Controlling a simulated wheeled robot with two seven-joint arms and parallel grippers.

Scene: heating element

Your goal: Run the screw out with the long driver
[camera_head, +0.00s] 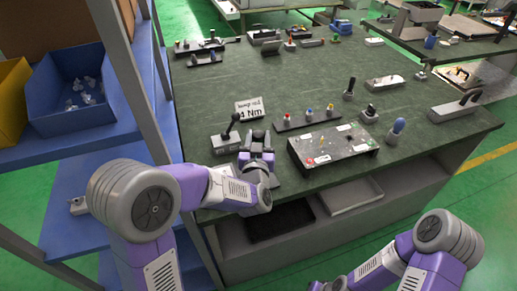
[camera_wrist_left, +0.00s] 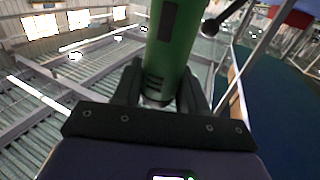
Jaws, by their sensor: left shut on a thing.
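My left gripper (camera_wrist_left: 160,95) is shut on a green cylindrical tool body (camera_wrist_left: 172,45), which looks like a driver handle. Its tip is out of that view. In the head view, my left gripper (camera_head: 257,150) is over the front left of the green-topped table (camera_head: 400,85); the tool is hard to make out there. To its right stands a metal panel (camera_head: 345,149) with a yellow piece (camera_head: 323,141) and small fittings. The screw is too small to tell apart.
A blue-handled tool (camera_head: 396,130) is right of the panel. Blue bin (camera_head: 70,120) shelves stand left.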

